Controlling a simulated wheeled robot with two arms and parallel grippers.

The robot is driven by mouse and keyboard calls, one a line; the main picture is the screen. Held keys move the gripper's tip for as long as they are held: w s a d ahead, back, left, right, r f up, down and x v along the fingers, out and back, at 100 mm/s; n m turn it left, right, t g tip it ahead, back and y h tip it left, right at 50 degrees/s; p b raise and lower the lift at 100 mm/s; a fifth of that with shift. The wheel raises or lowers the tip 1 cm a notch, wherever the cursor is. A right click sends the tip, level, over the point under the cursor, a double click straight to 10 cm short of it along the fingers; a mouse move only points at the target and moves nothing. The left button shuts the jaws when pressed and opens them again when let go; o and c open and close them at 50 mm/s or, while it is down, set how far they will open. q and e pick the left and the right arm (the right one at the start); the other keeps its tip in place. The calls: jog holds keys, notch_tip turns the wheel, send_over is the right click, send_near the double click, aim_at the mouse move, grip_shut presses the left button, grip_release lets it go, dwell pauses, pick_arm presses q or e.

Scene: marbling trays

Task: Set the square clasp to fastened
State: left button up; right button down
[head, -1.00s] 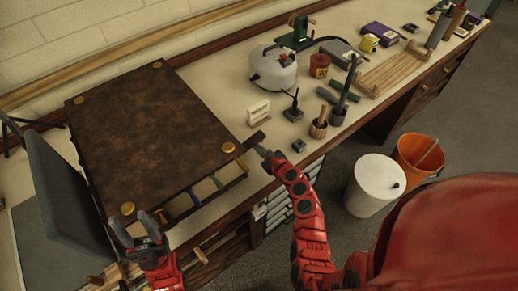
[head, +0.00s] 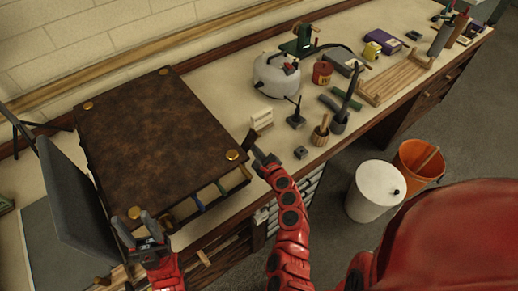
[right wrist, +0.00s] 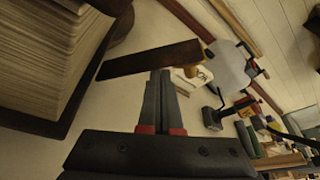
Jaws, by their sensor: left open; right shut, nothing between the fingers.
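A large book with a brown marbled cover (head: 165,130) and brass corner studs lies on the bench. A dark brown strap (head: 250,140) stands out at its right end, by the near right corner; I take it as the clasp. In the right wrist view the strap (right wrist: 145,60) crosses ahead, with a small brass piece (right wrist: 190,71) at its far end. Its square shape is not clear. My right gripper (head: 261,157) is shut and empty, its tips (right wrist: 160,74) right at the strap; contact is unclear.
A grey panel (head: 75,200) leans left of the book. White (head: 374,190) and orange (head: 418,160) buckets stand on the floor.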

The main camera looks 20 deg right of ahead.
jog(key=shift+s+a+r+p, duration=0.2)
jog(key=shift+a+r, duration=0.15)
jog(key=shift+a, duration=0.3)
jog(key=shift+s+a+r+p, duration=0.1)
jog(key=shift+s+a+r, duration=0.2)
jog(key=shift+a, duration=0.3)
jog(key=shift+s+a+r+p, duration=0.15)
jog(key=shift+a+r, duration=0.25)
jog(key=shift+a, duration=0.25)
jog(key=v, duration=1.7)
jog(key=shift+s, duration=0.25)
